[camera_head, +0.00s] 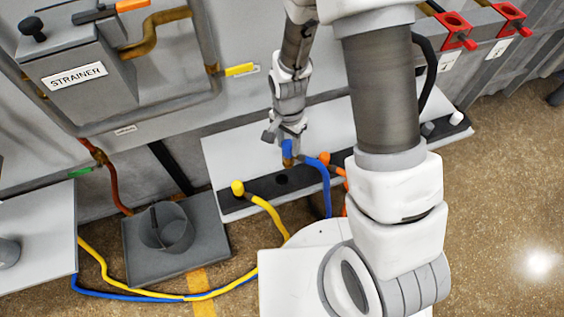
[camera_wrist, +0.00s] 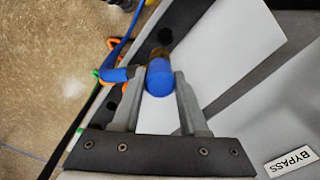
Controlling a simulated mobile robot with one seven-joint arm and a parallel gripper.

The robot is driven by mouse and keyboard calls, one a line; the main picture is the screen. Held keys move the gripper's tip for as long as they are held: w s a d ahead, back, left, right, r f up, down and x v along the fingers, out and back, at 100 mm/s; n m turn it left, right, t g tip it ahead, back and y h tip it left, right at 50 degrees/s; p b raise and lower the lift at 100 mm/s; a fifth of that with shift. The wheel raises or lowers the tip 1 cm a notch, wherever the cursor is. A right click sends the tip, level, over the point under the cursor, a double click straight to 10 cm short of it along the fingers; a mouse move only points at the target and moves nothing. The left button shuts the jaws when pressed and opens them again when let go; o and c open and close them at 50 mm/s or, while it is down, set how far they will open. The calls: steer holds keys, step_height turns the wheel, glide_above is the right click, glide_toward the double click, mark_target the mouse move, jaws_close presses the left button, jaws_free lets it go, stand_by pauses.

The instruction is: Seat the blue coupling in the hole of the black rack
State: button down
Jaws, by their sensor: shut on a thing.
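My gripper (camera_head: 287,134) is shut on the blue coupling (camera_head: 288,149) over the white bench. In the wrist view the coupling (camera_wrist: 160,78) sits between the two fingers (camera_wrist: 157,88), with its brass end (camera_wrist: 159,53) pointing away from the gripper. A blue hose (camera_head: 325,190) runs from its side down to the floor. The black rack (camera_head: 262,190) is a dark strip along the bench's front. An empty hole (camera_head: 282,180) shows in it, just below the coupling in the head view. The coupling appears apart from this hole; its exact height is unclear.
A yellow coupling (camera_head: 238,187) stands in the rack left of the hole, an orange one (camera_head: 324,158) to the right. Grey (camera_head: 428,129) and white (camera_head: 456,118) ones stand farther right. The strainer box (camera_head: 80,75) and pipes are at upper left. My arm covers part of the bench.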

steer(key=shift+s+a+f+m+b, duration=0.15)
steer(key=shift+a+f+m+b, duration=0.15)
steer(key=shift+a+f+b, duration=0.25)
steer(key=shift+s+a+f+m+b, duration=0.15)
steer(key=shift+a+f+m+b, duration=0.15)
steer(key=shift+f+b, duration=0.4)
steer(key=shift+f, duration=0.25)
step_height(320, 180, down, 10)
steer(key=b, duration=0.7)
steer(key=shift+r+b, duration=0.25)
steer(key=shift+b, duration=0.1)
steer(key=shift+f, duration=0.3)
stand_by(0.4)
steer(key=shift+c, duration=1.8)
jaws_free()
step_height(320, 180, up, 18)
steer(key=p, duration=0.6)
steer(key=shift+f+p, duration=0.25)
steer(key=shift+p, duration=0.15)
